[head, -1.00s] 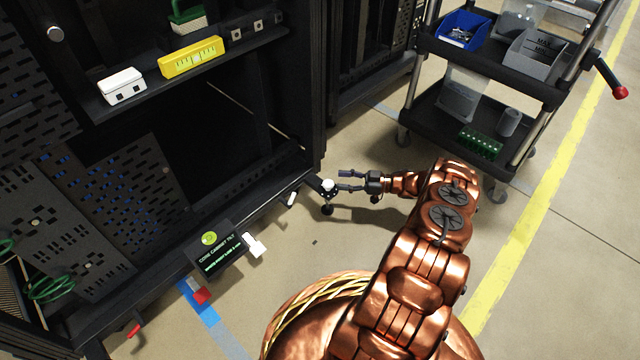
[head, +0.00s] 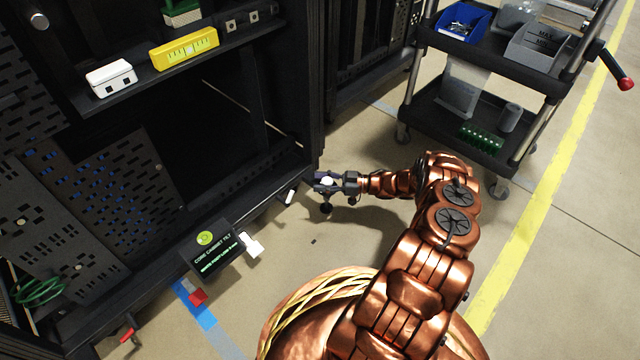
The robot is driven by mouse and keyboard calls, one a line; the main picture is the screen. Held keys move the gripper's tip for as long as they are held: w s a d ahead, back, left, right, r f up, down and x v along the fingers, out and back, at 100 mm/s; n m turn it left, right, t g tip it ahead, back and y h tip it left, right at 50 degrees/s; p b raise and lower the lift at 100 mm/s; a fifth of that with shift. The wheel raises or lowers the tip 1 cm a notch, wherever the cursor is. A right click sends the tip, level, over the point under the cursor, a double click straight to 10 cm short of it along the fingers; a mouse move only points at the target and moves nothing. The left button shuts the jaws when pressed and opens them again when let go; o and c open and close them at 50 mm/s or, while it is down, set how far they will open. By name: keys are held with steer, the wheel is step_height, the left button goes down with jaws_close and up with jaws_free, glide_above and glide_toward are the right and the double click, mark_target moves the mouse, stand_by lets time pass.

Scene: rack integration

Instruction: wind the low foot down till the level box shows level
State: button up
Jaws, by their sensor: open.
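The low foot (head: 326,208) stands at the cabinet's front right corner, its dark pad on the floor and a pale round top (head: 327,181) above. My gripper (head: 328,183) reaches in from the right, with its fingers around or just over that top. It is open; whether the fingers touch the foot is too small to tell. The level box (head: 215,252), a dark box labelled for cabinet tilt, sits at the cabinet's bottom front edge. It has a round yellow-green bubble and a line of green text too small to read.
A yellow spirit level (head: 184,48) and a white box (head: 111,78) lie on the cabinet shelf. A black cart (head: 482,70) with bins stands at the back right.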

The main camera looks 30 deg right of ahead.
steer(key=shift+w+a, duration=0.1)
steer(key=shift+a, duration=0.05)
jaws_close()
stand_by(0.4)
